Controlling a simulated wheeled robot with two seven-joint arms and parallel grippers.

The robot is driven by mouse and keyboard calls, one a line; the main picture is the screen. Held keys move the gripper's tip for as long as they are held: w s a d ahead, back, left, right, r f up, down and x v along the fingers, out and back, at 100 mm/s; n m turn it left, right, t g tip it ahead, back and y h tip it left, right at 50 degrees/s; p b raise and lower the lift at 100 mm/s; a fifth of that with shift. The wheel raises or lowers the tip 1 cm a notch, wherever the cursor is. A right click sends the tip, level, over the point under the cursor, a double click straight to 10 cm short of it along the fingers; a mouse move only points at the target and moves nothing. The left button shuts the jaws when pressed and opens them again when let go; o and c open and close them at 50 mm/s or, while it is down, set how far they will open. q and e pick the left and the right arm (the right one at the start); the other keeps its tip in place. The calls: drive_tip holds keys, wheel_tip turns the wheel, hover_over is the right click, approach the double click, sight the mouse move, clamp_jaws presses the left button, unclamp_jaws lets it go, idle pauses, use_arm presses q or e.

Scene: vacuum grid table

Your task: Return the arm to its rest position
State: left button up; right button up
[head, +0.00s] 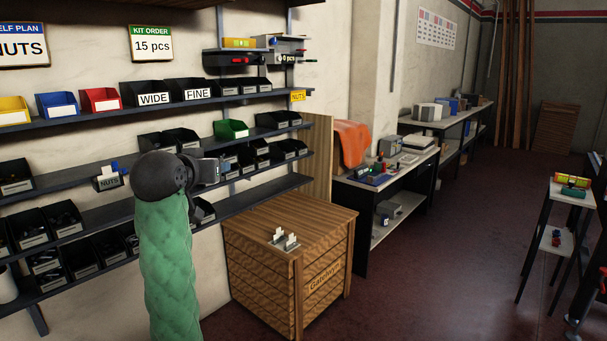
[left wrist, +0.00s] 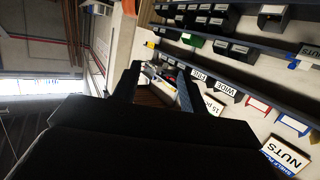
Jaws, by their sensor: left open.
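My left arm comes up from the bottom of the head view in a green padded sleeve and ends in a dark round wrist. My left gripper (head: 210,170) points to the right, in front of the middle shelf rows, and looks empty. In the left wrist view its two dark fingers stand apart with a gap between them (left wrist: 157,80), and I see nothing held there. The wrist hides part of the shelves behind it. My right gripper is in neither view.
Shelves with several bins, among them a green bin (head: 231,129), line the left wall. A wooden crate (head: 325,225) stands right of my arm with small parts on top. A workbench (head: 385,175) is behind it. Open floor (head: 450,240) lies to the right.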

use_arm(q)
drive_tip(key=s+d+f+g, duration=0.2)
drive_tip(key=s+f, duration=0.4)
drive_tip(key=f, duration=0.7)
drive_tip(key=s+d+f+m+g, duration=0.1)
drive_tip(key=s+d+f+g, duration=0.1)
drive_tip(key=s+f, duration=0.75)
drive_tip(key=s+d+f+g, duration=0.2)
drive_tip(key=s+f, duration=0.2)
drive_tip(key=f, duration=1.1)
drive_tip(key=s+f+g, duration=0.3)
drive_tip(key=s+f, duration=0.7)
drive_tip(key=s, duration=0.3)
drive_tip(key=s+f+g+p, duration=0.1)
drive_tip(key=s+f+g, duration=0.2)
drive_tip(key=s+f, duration=0.7)
drive_tip(key=s, duration=0.3)
drive_tip(key=shift+d+f+g+y, duration=0.25)
drive_tip(key=shift+d+g+y, duration=0.05)
drive_tip(key=shift+g, duration=0.1)
